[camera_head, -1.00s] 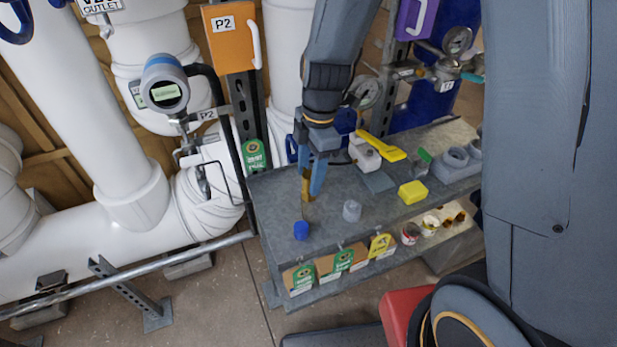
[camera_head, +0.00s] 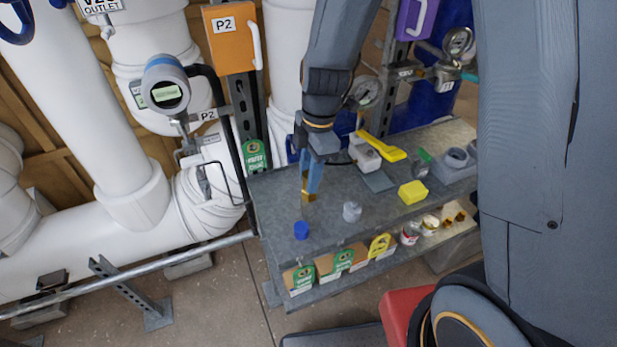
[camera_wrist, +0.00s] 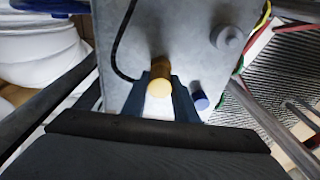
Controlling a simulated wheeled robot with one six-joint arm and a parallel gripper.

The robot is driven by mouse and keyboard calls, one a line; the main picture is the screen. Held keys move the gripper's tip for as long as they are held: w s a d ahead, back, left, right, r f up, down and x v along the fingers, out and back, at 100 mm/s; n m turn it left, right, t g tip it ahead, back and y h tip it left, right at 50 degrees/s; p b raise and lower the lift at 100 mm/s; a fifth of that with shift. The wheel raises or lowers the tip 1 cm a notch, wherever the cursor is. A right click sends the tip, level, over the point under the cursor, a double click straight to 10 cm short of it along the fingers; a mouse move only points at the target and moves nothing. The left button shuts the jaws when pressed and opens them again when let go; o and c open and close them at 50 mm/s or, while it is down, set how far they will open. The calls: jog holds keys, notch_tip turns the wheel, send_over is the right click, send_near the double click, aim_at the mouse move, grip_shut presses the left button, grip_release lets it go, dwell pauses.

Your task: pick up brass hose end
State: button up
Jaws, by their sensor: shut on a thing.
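The brass hose end (camera_head: 307,188) is a small golden-brown piece between the blue fingers of my gripper (camera_head: 314,178). It hangs down over the grey metal shelf; whether it touches the top, I cannot tell. In the wrist view the brass hose end (camera_wrist: 160,84) shows a round yellowish near end, with a browner part behind it. The dark blue fingers of my gripper (camera_wrist: 160,95) lie on both sides of it, shut on it. The fingers hide part of its sides.
On the shelf (camera_head: 270,205) stand a blue cap (camera_head: 301,230), a grey fitting (camera_head: 352,211), a yellow block (camera_head: 412,192) and a yellow-handled valve (camera_head: 381,148). Tagged boxes (camera_head: 322,268) sit below. White pipes (camera_head: 100,110) and an orange P2 box (camera_head: 231,38) stand left and behind.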

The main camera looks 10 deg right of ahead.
notch_tip(320, 180, up, 10)
jog(key=shift+f+b, duration=0.1)
jog(key=shift+b, duration=1)
jog(key=shift+o, duration=0.3)
